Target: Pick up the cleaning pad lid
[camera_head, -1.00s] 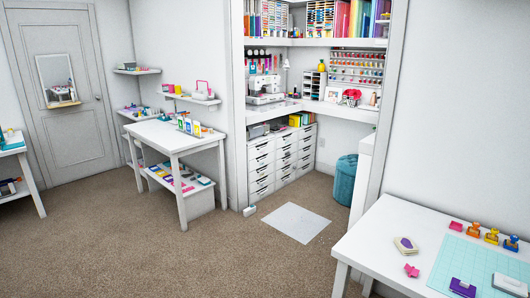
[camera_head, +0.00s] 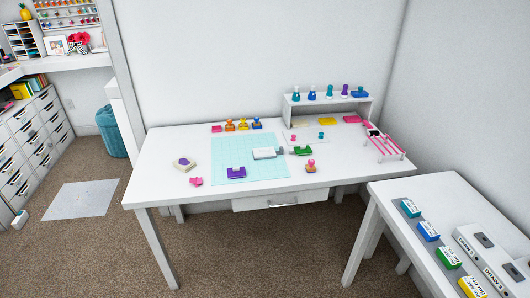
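I cannot say for sure which item is the cleaning pad lid. A small cream, pad-like block with a purple top (camera_head: 184,163) lies on the left part of the white craft table (camera_head: 160,143). A white and grey flat item (camera_head: 266,154) lies at the right edge of the light-blue cutting mat (camera_head: 230,148). Nothing is seen touching the cream block. My gripper is not in view, so its opening and contents are hidden.
A purple stamper (camera_head: 236,172), a green one (camera_head: 302,150) and a pink piece (camera_head: 196,181) lie on the table. A small shelf (camera_head: 330,101) holds several stampers. A second table (camera_head: 420,186) stands at right. Carpet (camera_head: 230,245) in front is clear.

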